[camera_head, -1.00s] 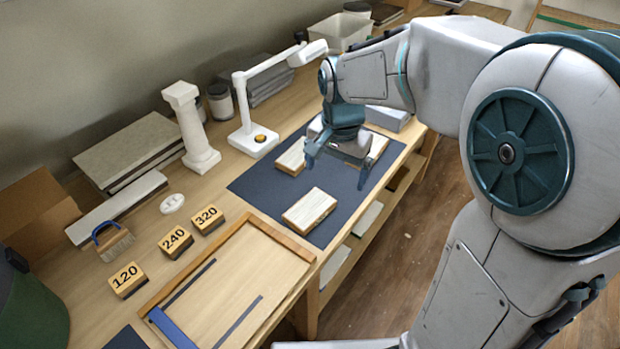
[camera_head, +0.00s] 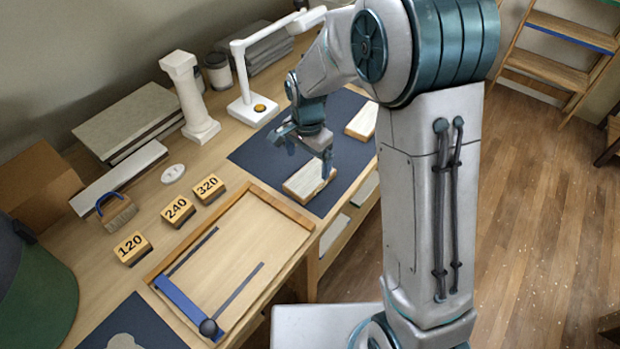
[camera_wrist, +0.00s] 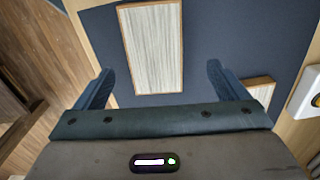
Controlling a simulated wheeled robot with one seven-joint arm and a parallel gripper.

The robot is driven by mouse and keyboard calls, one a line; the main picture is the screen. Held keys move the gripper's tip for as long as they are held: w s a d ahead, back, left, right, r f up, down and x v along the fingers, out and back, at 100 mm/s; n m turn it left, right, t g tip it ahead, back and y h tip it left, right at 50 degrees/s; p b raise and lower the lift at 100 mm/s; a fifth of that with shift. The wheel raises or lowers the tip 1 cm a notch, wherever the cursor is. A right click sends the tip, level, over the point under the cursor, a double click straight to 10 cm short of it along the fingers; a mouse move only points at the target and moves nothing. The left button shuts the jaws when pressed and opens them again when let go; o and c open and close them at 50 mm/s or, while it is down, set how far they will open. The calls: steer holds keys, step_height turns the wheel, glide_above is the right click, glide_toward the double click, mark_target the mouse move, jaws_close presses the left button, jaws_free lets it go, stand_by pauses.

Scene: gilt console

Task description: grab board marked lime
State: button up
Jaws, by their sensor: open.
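Pale wood-grained boards lie on a dark blue mat (camera_head: 255,160). One board (camera_head: 308,182) is at the mat's front end, partly covered by a finger of my gripper (camera_head: 306,152). Another board (camera_head: 362,120) is at the right, partly hidden by my arm. In the wrist view my gripper (camera_wrist: 160,70) is open and empty. A board (camera_wrist: 152,47) lies beyond the gap between its fingers, seemingly the front one. Part of another board (camera_wrist: 262,90) shows beside the right finger. I can read no lime marking on any board.
A white lamp (camera_head: 252,108) stands behind the mat. A wooden framed tray (camera_head: 240,240) lies in front of it. Blocks marked 120 (camera_head: 132,249), 240 (camera_head: 178,211) and 320 (camera_head: 208,188) sit at left. A white column (camera_head: 190,95) stands at the back.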

mark_target(310, 177)
steer(key=f, duration=0.3)
steer(key=f+p, duration=0.1)
steer(key=f, duration=0.1)
steer(key=shift+s+d+f, duration=0.1)
steer(key=shift+s+d, duration=0.15)
steer(key=c, duration=1.1)
